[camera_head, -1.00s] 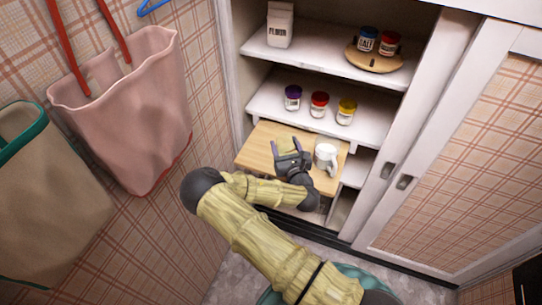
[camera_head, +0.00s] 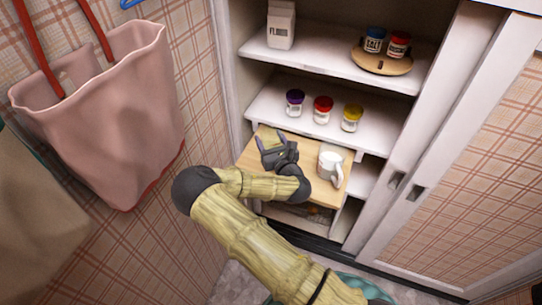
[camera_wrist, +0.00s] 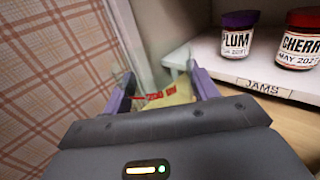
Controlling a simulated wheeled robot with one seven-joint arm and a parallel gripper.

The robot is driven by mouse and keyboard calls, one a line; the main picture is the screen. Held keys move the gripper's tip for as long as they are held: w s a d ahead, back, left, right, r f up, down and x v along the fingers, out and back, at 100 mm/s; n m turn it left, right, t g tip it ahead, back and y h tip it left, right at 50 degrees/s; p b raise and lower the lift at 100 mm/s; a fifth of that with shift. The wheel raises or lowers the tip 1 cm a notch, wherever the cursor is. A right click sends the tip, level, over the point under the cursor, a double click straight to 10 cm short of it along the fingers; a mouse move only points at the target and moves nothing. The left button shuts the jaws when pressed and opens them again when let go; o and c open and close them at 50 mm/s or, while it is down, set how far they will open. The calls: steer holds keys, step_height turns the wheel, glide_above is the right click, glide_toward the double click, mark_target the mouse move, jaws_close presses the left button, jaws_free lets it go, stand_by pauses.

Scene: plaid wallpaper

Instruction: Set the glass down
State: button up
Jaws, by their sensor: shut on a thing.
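My gripper (camera_head: 275,143) is over the left part of a pull-out wooden board (camera_head: 308,143) in the cupboard. In the wrist view, its two purple fingers (camera_wrist: 160,88) stand on either side of a small pale yellowish thing with red marks (camera_wrist: 168,97), which I take to be the glass. Only a little of it shows above the gripper body. The head view hides most of it behind the gripper, and I cannot tell whether its base touches the board.
Jam jars with purple (camera_head: 295,102), red (camera_head: 322,109) and yellow (camera_head: 351,117) lids stand on the shelf (camera_head: 270,105) above the board. A round tray (camera_head: 370,63) with two jars and a flour carton (camera_head: 281,25) are higher up. A pink bag (camera_head: 110,110) hangs at left.

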steer(key=shift+w+f, duration=0.15)
steer(key=shift+f, duration=1.1)
steer(key=shift+f, duration=0.1)
steer(key=shift+f, duration=1.8)
steer(key=shift+f, duration=0.15)
steer(key=o, duration=1.1)
steer(key=b+v, duration=0.1)
steer(key=v, duration=1.1)
